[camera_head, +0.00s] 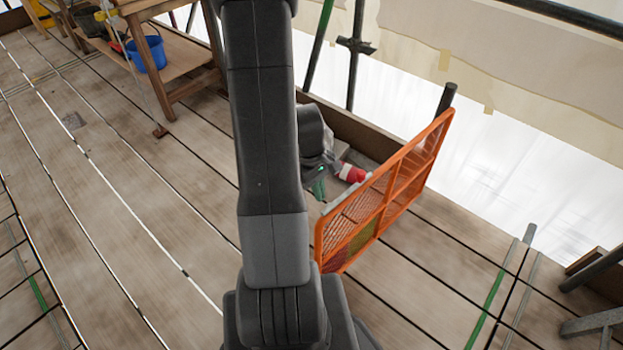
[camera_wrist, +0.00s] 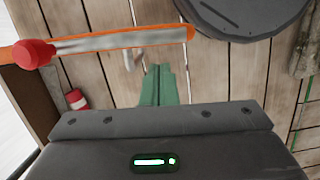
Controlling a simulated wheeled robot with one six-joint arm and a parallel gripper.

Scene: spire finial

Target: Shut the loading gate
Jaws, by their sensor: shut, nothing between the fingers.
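The orange loading gate (camera_head: 387,205) with mesh panels stands upright, swung out over the deck from a dark post (camera_head: 447,97). In the wrist view I look down on its orange top rail (camera_wrist: 170,36), which has a worn white strip and a red knob (camera_wrist: 34,53) at its left end. A small pale hook-like part (camera_wrist: 133,58) shows just below the rail. My arm hides part of the head view.
A red and white object (camera_wrist: 77,100) lies near the deck's edge board. A wooden bench with a blue bucket (camera_head: 147,54) stands at the upper left. Scaffold poles and pale sheeting line the far edge. The planks left of my arm are clear.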

